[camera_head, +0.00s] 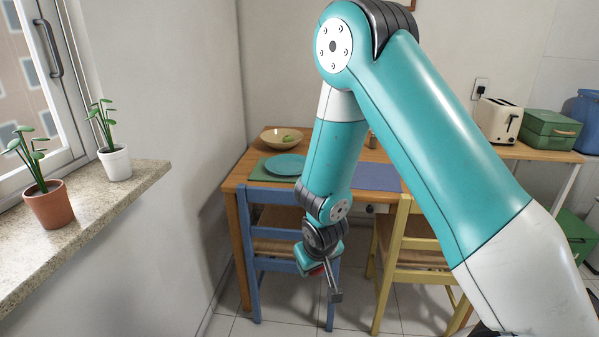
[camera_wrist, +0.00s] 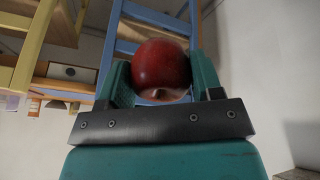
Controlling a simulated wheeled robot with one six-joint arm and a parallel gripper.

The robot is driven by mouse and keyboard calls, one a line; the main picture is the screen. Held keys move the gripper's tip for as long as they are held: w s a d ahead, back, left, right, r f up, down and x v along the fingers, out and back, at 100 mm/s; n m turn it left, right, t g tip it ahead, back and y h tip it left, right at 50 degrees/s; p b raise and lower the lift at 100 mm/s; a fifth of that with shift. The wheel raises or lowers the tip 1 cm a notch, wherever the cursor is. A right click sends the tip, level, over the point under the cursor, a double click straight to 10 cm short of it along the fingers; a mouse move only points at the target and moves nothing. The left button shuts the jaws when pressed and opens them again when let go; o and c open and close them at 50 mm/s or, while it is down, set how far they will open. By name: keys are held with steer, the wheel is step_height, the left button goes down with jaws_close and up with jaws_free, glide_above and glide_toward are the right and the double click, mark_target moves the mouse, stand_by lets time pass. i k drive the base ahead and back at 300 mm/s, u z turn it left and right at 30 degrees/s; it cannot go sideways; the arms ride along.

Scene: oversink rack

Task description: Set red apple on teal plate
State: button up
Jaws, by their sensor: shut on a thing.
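My gripper (camera_head: 322,270) hangs in front of the blue chair, below the level of the tabletop. In the wrist view the gripper (camera_wrist: 158,85) is shut on the red apple (camera_wrist: 161,66), one finger on each side. In the head view only a small bit of red shows at the gripper, the rest hidden by it. The teal plate (camera_head: 284,164) lies on a green placemat on the table's left part, beyond and above the gripper. The visible part of the plate is empty.
A blue chair (camera_head: 262,228) and a yellow chair (camera_head: 405,255) stand at the wooden table (camera_head: 232,181). A purple placemat (camera_head: 377,178) lies right of my arm. Potted plants (camera_head: 49,203) stand on the left sill.

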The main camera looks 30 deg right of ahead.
mark_target(282, 166)
steer(key=z, duration=2.7)
steer(key=i, duration=0.6)
steer(key=u, duration=3.2)
steer(key=i, duration=0.6)
steer(key=z, duration=0.05)
